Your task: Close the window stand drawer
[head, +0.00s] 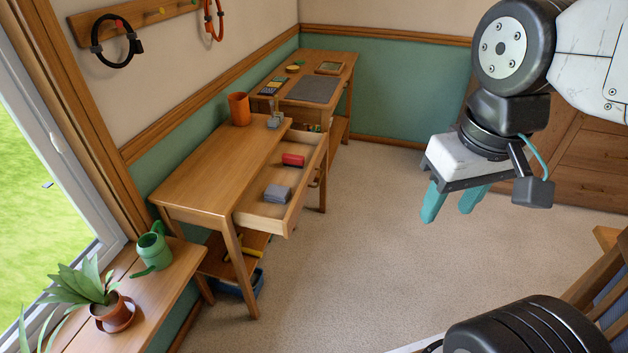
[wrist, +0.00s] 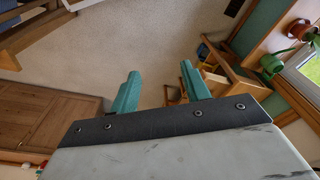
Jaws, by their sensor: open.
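The window stand is a wooden table (head: 205,178) along the left wall, near the window. Its drawer (head: 262,214) is pulled out toward the room, with a red item (head: 293,160) and a grey item (head: 277,194) inside. My gripper (head: 452,203) hangs in the air at the right, well apart from the drawer, with its teal fingers open and empty. In the wrist view the open fingers (wrist: 160,85) point over the carpet. Part of the wooden stand shows beyond the right finger there, but I cannot make out the drawer clearly.
A second desk (head: 337,85) stands at the back. A window bench (head: 165,287) holds a green watering can (head: 153,247) and a potted plant (head: 114,313). Open carpet (head: 365,240) lies between my gripper and the drawer.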

